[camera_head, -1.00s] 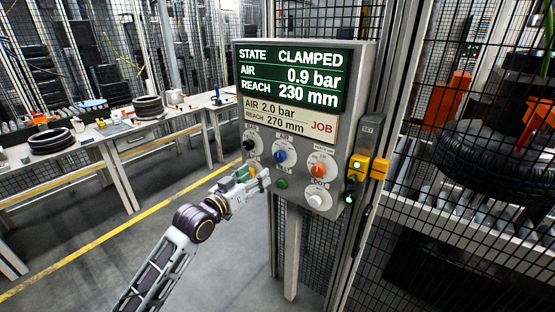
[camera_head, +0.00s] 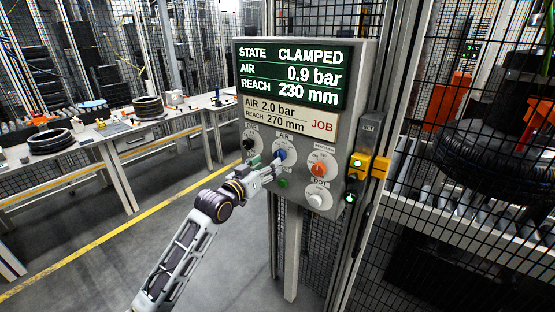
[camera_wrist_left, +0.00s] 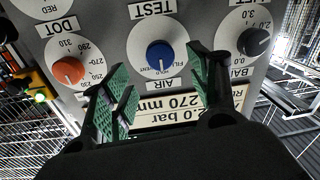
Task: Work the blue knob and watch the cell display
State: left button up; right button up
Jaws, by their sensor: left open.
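The blue knob (camera_head: 280,154) sits mid-panel on a white dial; in the left wrist view it (camera_wrist_left: 160,57) appears upside down, labelled AIR. My left gripper (camera_head: 272,168) is open at the panel. In the wrist view its green-padded fingers (camera_wrist_left: 155,82) stand apart, one to each side of the blue knob; I cannot tell whether they touch it. The cell display (camera_head: 291,76) reads STATE CLAMPED, AIR 0.9 bar, REACH 230 mm. The job plate (camera_head: 288,117) below it reads AIR 2.0 bar, REACH 270 mm. My right gripper is out of view.
An orange knob (camera_head: 319,169), a black knob (camera_head: 247,144), a white knob (camera_head: 316,200) and a green button (camera_head: 283,183) are close by. Mesh fence (camera_head: 420,200) stands right of the panel. A bench (camera_head: 75,150) with tyres is at left.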

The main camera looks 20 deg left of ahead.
aim_at(281, 155)
pick_arm(q)
jog(key=b+x, duration=0.1)
jog(key=x, duration=0.6)
jog(key=shift+b, duration=0.4)
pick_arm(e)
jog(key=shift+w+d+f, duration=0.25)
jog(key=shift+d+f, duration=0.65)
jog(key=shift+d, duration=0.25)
pick_arm(q)
jog(key=shift+c, duration=0.3)
jog(key=c, duration=1)
jog(key=shift+o, duration=0.2)
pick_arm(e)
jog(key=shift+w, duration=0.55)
